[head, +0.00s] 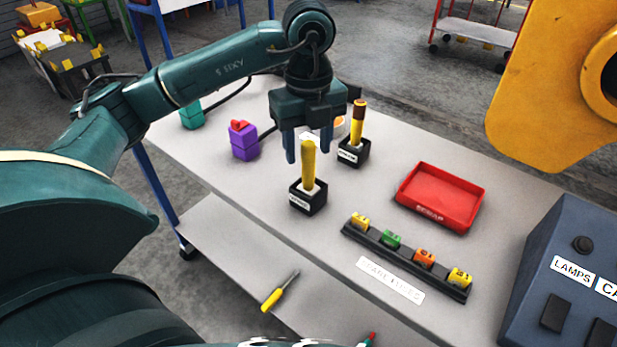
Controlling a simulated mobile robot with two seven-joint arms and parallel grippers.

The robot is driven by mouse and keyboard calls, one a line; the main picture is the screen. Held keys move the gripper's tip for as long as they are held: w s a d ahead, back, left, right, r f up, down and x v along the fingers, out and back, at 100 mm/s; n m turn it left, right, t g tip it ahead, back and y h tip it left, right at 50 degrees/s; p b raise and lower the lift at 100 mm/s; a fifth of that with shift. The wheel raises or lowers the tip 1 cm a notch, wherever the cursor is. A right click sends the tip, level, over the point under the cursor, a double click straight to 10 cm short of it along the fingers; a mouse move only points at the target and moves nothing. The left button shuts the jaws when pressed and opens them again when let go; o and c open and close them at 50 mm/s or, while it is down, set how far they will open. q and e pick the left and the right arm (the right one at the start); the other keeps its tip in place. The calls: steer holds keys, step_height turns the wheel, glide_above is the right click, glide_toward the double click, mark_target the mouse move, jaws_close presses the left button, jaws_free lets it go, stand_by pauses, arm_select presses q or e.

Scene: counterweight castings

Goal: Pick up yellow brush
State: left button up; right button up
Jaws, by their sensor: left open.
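A plain yellow upright handle, which looks like the yellow brush (308,163), stands in a small black labelled holder (308,202) on the grey table. Its lower end is hidden in the holder. A second yellow handle with a dark brown top (358,120) stands in a similar black holder (354,153) behind it to the right. My left gripper (308,152) points down with its fingers apart, one to each side of the plain yellow handle's top in the picture. I cannot tell whether the handle is between the fingers or in front of them. My right gripper is out of view.
A red tray (440,198) and a black rack (400,257) of coloured fuses are to the right. A purple block (243,143) and a teal block (191,116) are left. A blue-grey control box (570,270) fills the lower right. A yellow-handled screwdriver (272,299) lies on the lower shelf.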

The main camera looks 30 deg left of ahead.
mark_target(308, 159)
arm_select(q)
steer(key=shift+f, duration=1.8)
jaws_close()
